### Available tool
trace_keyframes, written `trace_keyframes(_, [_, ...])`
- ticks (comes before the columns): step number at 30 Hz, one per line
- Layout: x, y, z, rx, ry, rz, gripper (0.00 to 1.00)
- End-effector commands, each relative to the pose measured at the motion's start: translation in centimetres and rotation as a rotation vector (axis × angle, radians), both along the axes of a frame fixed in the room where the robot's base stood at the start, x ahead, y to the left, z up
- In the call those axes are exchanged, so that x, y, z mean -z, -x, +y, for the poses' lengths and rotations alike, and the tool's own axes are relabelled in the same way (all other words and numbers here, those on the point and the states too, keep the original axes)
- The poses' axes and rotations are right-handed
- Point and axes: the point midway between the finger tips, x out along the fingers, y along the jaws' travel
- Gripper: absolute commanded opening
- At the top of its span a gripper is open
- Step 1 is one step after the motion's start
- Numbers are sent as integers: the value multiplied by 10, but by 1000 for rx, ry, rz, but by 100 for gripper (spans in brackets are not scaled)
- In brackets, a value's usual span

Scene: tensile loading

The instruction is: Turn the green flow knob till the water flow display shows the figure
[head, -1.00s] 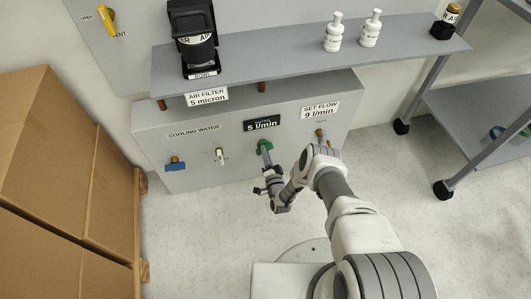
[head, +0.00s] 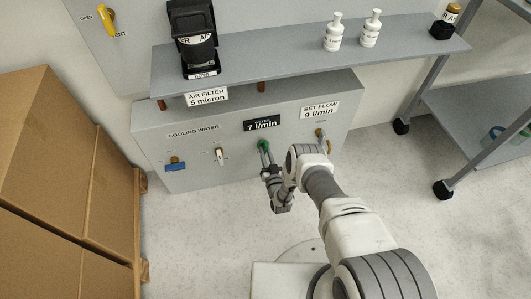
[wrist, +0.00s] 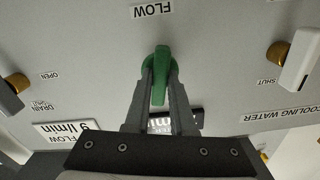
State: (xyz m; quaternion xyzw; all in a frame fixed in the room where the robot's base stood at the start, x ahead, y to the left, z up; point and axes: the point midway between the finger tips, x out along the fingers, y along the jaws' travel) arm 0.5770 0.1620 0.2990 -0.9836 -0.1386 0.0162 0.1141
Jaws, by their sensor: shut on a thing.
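The green flow knob (head: 263,145) is on the front of the grey cooling water panel, below the display. In the wrist view, upside down, the knob (wrist: 160,72) sits between my two fingers, which are shut on its handle. My gripper (head: 266,158) reaches it from the front in the head view, and its fingers (wrist: 160,85) show close in the wrist view. The black water flow display (head: 262,123) reads 7 l/min. The white set flow label (head: 320,110) to its right reads 9 l/min.
A blue-handled valve (head: 175,164) and a white-handled valve (head: 220,155) are left of the knob. A shelf (head: 280,62) overhangs the panel. Cardboard boxes (head: 60,160) stand at the left.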

Motion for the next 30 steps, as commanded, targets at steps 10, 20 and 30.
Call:
trace_keyframes(10, [-1, -1, -1, 1, 91, -28, 0])
trace_keyframes(20, [-1, -1, -1, 2, 98, -30, 0])
trace_keyframes(30, [0, 0, -1, 1, 97, -29, 52])
